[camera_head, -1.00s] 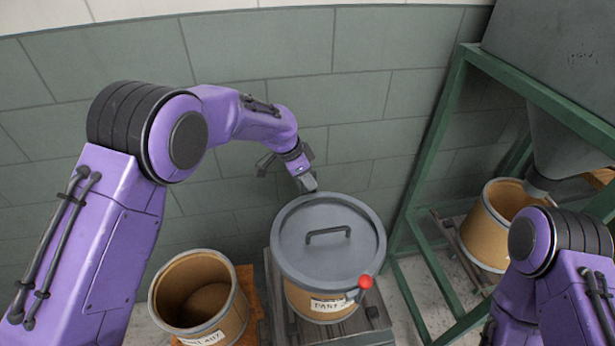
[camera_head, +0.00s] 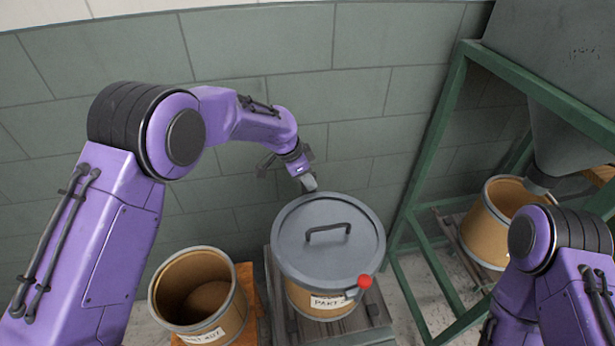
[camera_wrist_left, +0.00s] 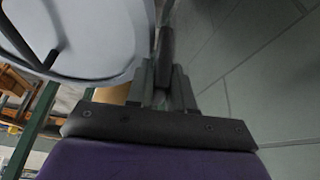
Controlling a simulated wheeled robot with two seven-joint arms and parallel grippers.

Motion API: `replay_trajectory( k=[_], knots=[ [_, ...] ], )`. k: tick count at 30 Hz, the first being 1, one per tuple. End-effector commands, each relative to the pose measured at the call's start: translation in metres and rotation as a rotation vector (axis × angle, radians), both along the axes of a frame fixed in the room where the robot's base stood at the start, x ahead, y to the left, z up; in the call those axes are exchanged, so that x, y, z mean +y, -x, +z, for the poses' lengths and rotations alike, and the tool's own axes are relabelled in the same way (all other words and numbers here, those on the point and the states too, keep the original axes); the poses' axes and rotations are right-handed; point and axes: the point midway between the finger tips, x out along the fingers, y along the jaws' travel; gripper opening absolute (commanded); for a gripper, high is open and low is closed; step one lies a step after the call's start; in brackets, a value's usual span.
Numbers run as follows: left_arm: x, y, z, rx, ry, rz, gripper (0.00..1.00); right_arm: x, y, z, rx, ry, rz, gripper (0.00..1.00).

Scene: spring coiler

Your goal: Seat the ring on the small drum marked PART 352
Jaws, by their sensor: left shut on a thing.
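A tan drum (camera_head: 304,298) with a white label reading PART stands at the centre; its number is covered by the ring's lever and cannot be read. A grey lid (camera_head: 290,240) with a dark handle lies on it. The grey ring (camera_head: 381,262) runs around the lid's rim, with a red knob (camera_head: 365,281) at the front right. My left gripper (camera_head: 309,184) is at the far rim, shut on what looks like the ring's edge. The left wrist view shows its fingers (camera_wrist_left: 165,85) close together beside the rim. My right gripper is out of view.
An open tan drum (camera_head: 235,300) with its own label stands on the left. Another open drum (camera_head: 480,238) stands under a grey hopper (camera_head: 565,140) inside a green frame (camera_head: 440,120). A grey block wall (camera_head: 365,100) is close behind the centre drum.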

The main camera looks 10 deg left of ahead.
Motion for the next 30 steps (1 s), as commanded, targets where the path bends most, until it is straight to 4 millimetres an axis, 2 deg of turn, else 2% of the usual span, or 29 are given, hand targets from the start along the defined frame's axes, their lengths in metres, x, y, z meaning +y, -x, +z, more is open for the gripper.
replay_trajectory(
  k=[11,12,14,20,23,30],
  knots=[
    [-0.0002,-0.0002,-0.0010,-0.001,0.001,0.000,0.00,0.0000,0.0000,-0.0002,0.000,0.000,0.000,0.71],
    [-0.0002,-0.0002,-0.0010,-0.001,0.001,0.000,0.34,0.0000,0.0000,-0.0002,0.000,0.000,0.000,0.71],
    [-0.0002,-0.0002,-0.0010,-0.001,0.001,-0.001,0.51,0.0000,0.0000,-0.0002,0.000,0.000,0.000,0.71],
    [-0.0002,-0.0001,-0.0011,0.000,0.000,-0.001,0.51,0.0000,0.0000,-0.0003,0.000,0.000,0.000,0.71],
    [-0.0001,0.0001,-0.0015,0.000,0.000,-0.001,0.80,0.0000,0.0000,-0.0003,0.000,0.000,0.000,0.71],
    [-0.0002,0.0000,-0.0014,0.000,0.000,-0.001,0.81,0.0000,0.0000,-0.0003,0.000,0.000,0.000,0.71]
  ],
)
